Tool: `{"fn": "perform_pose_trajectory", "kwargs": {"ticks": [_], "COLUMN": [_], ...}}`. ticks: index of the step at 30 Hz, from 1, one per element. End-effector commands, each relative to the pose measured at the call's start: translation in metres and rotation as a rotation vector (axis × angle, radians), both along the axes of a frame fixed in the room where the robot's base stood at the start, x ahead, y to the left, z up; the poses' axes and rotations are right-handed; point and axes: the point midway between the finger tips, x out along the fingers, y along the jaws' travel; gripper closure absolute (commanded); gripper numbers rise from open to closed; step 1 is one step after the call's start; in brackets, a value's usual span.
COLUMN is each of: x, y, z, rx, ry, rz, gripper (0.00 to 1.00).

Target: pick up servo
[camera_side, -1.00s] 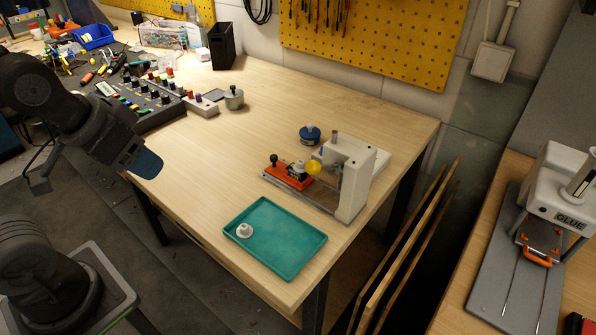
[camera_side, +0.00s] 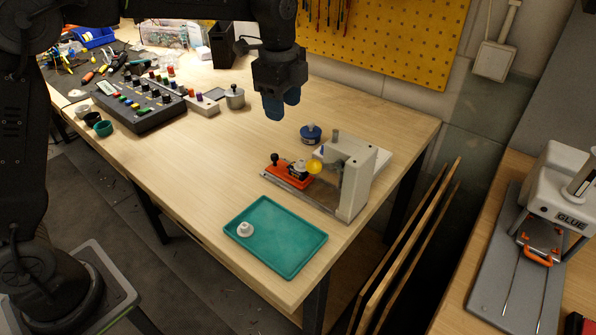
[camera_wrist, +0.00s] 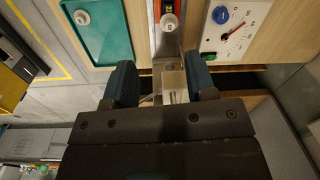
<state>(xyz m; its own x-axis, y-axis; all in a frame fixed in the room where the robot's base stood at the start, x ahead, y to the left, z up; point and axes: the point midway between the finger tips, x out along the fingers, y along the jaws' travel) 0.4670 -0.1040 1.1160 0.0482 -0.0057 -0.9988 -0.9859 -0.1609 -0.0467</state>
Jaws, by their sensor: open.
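My gripper (camera_side: 281,107) hangs above the table, fingers pointing down, behind and above the fixture in the side view. In the wrist view my gripper (camera_wrist: 160,72) is open, with nothing held between its blue fingers.
A teal tray (camera_side: 290,258) with a small white part (camera_side: 245,230) lies at the front edge. The fixture's white upright (camera_side: 355,185) rises beside the carriage. A blue-topped round item (camera_side: 311,133) stands behind it. A control panel (camera_side: 140,103) is at left; mid-table is clear.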

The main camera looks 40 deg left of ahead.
Motion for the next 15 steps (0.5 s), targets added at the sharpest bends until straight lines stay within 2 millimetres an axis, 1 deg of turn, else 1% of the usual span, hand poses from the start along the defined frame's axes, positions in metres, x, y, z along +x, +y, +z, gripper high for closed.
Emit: {"fn": "perform_pose_trajectory", "kwargs": {"ticks": [1,3,6,8,11,15], "x": [0.009,0.017,0.023,0.025,0.024,0.024], "y": [-0.004,-0.007,-0.009,-0.01,-0.01,-0.01], "z": [-0.009,-0.017,-0.023,-0.028,-0.042,-0.069], "rx": [0.004,0.008,0.01,0.01,0.01,0.01], "ry": [0.018,0.034,0.047,0.05,0.054,0.053], "rz": [-0.05,-0.106,-0.152,-0.162,-0.166,-0.164], "gripper": [0.49,0.49,0.49,0.49,0.49,0.49]}}
